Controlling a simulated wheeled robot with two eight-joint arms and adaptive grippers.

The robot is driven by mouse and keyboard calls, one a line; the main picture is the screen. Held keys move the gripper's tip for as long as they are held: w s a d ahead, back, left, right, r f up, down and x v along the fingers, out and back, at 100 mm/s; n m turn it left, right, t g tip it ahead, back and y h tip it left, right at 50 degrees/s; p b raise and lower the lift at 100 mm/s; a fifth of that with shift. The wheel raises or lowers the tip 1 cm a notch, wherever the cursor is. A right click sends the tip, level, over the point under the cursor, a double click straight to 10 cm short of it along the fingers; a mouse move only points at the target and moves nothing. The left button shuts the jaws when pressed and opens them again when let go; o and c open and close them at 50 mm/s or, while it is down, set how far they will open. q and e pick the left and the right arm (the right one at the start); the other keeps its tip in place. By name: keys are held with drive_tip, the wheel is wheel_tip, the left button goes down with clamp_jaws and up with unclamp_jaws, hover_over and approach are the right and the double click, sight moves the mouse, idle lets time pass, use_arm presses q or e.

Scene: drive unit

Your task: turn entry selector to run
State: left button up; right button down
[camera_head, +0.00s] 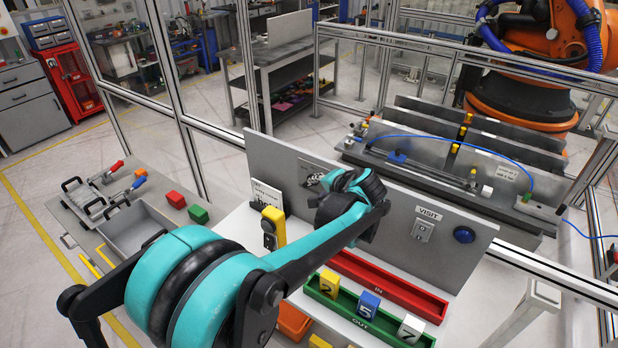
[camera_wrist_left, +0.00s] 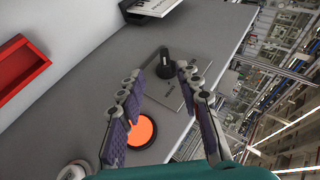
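The entry selector is a black knob (camera_wrist_left: 165,65) on a light grey square plate (camera_wrist_left: 181,92), fixed to a grey panel, in the left wrist view. In the head view only part of its plate (camera_head: 309,173) shows on the upright grey panel (camera_head: 272,157); my arm hides the rest. My left gripper (camera_wrist_left: 158,76) is open, with its two purple-padded fingers apart. The knob appears between and beyond the fingertips, and I see no contact. The fingers are hidden in the head view. The knob's position marks are too small to read. My right gripper is not in view.
An orange-red round button (camera_wrist_left: 142,132) sits on the panel close to the left finger. A VISIT switch (camera_head: 423,231) and a blue button (camera_head: 464,234) are farther right.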

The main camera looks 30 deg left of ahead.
use_arm(q)
drive_tip(key=x, duration=0.2)
drive_tip(key=b+x, duration=0.1)
drive_tip(key=x, duration=0.5)
drive_tip(key=shift+w+a+r, duration=0.15)
drive_tip(key=shift+w+r, duration=0.1)
drive_tip(key=shift+w, duration=0.2)
clamp_jaws()
